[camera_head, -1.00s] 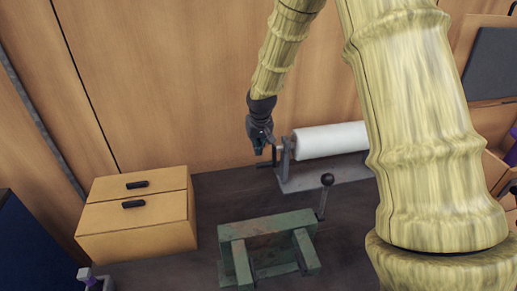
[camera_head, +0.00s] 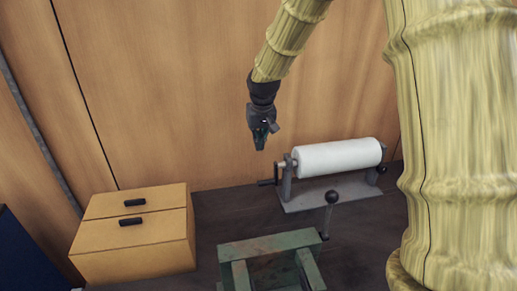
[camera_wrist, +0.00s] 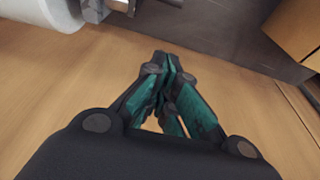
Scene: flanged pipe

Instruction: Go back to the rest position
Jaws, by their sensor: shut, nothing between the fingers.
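My gripper (camera_head: 260,143) hangs pointing down in the head view, to the left of the white roll and a little above its crank. In the wrist view, the fingers of my gripper (camera_wrist: 163,62) are together and nothing is between them. The white roll (camera_head: 340,157) sits on a grey stand (camera_head: 316,196) with a dark crank handle (camera_head: 267,183) at its left end. Part of the roll (camera_wrist: 45,10) shows at the upper left of the wrist view. My gripper is apart from the roll and the crank.
A wooden two-drawer box (camera_head: 136,235) stands at the left. A green metal vise-like frame (camera_head: 268,252) with a ball-ended lever (camera_head: 331,197) stands at the front middle. A wooden wall (camera_head: 180,100) is behind. The dark tabletop (camera_head: 235,208) is clear between box and stand.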

